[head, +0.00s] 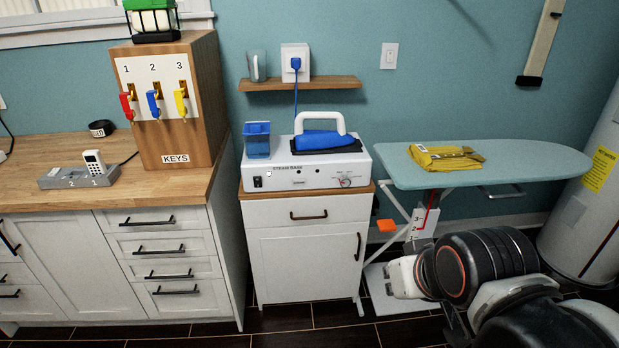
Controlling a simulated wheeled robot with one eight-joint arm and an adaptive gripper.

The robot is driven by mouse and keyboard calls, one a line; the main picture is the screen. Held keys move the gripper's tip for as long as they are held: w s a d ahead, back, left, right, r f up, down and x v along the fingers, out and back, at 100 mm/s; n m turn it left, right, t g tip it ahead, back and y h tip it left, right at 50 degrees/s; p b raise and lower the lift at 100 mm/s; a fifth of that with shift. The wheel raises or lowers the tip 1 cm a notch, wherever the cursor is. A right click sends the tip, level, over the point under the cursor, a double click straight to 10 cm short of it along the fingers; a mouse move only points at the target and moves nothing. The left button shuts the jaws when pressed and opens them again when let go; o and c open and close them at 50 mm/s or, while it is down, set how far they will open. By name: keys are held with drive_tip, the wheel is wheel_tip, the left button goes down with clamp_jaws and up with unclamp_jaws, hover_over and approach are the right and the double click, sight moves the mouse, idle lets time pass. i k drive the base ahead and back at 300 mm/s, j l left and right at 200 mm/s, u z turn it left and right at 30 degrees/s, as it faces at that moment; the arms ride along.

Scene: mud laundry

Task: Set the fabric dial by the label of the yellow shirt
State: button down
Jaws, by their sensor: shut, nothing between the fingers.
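The yellow shirt (445,158) lies folded on the ironing board. A small pale label patch shows at its upper left and a dark strip across its right part; any print is too small to read. The white steam base (280,173) stands on the small cabinet. A round dial (346,182) with a red mark sits at the right of its front; its setting is too small to read. My arm reaches in from the lower right, in front of the ironing board's legs. My gripper's fingertips cannot be made out.
A blue iron (321,140) and blue water tank (257,140) sit on the steam base. The ironing board (530,165) stands to the right, with an orange piece (386,225) below. A key box (171,100) stands on the left counter. A white tank (590,215) is far right.

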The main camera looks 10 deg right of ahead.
sight(344, 181)
drive_tip(key=i+l+z, duration=0.55)
drive_tip(key=i, duration=0.5)
drive_tip(key=k+l, duration=0.25)
drive_tip(key=l, duration=0.15)
drive_tip(key=k+l, duration=0.2)
drive_tip(key=l, duration=0.15)
drive_tip(key=k+l, duration=0.25)
drive_tip(key=l, duration=0.15)
